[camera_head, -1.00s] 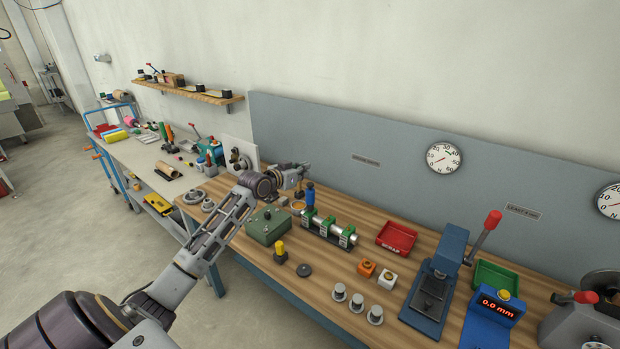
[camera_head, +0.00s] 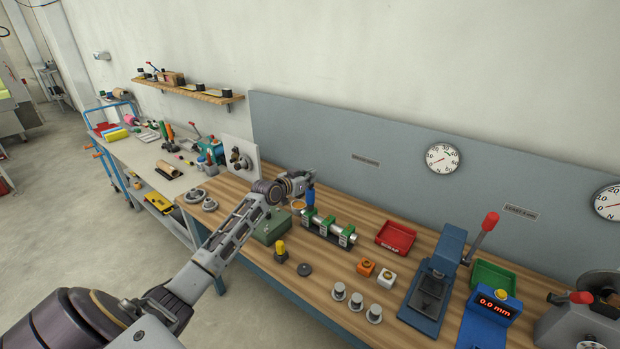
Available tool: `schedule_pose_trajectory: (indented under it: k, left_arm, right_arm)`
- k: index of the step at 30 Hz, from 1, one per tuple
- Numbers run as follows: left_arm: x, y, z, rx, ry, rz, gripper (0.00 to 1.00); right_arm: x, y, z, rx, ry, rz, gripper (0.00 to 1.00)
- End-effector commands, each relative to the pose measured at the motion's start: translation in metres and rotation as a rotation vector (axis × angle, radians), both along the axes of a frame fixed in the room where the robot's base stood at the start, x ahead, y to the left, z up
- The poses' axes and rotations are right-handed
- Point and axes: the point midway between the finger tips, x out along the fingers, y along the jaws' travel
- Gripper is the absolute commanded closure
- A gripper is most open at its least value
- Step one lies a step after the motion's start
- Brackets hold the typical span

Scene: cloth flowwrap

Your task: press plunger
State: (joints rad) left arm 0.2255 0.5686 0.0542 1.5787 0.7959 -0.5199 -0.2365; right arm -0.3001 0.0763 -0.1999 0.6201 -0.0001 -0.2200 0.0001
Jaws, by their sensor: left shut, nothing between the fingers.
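My left gripper (camera_head: 308,178) is shut and empty. It is just above or beside the upright blue handle (camera_head: 310,197); I cannot tell if they touch. The blue handle stands at the left end of a fixture with green clamps (camera_head: 328,226) that carries a silver cylinder. A small yellow-topped knob on a dark base (camera_head: 281,248) stands nearer the front edge. Which of these is the plunger is not clear from the picture. My left forearm partly covers a green box (camera_head: 270,228). My right gripper is not in view.
A red scrap tray (camera_head: 396,237), a blue lever press (camera_head: 436,285), a green tray (camera_head: 494,275) and a blue display reading 0.0 mm (camera_head: 490,310) stand to the right.

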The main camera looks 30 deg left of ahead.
Motion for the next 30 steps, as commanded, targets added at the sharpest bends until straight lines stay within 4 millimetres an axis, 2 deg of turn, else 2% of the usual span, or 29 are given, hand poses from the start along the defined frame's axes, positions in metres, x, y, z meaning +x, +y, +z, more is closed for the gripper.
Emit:
schedule_pose_trajectory:
  k: [16, 30]
  left_arm:
    - [0.0, 0.0, -0.007, 0.0, 0.001, 0.0, 1.0]
    - [0.0, 0.0, -0.027, 0.0, 0.003, -0.001, 1.0]
  right_arm:
    - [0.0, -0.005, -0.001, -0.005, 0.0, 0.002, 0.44]
    - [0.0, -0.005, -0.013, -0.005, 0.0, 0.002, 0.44]
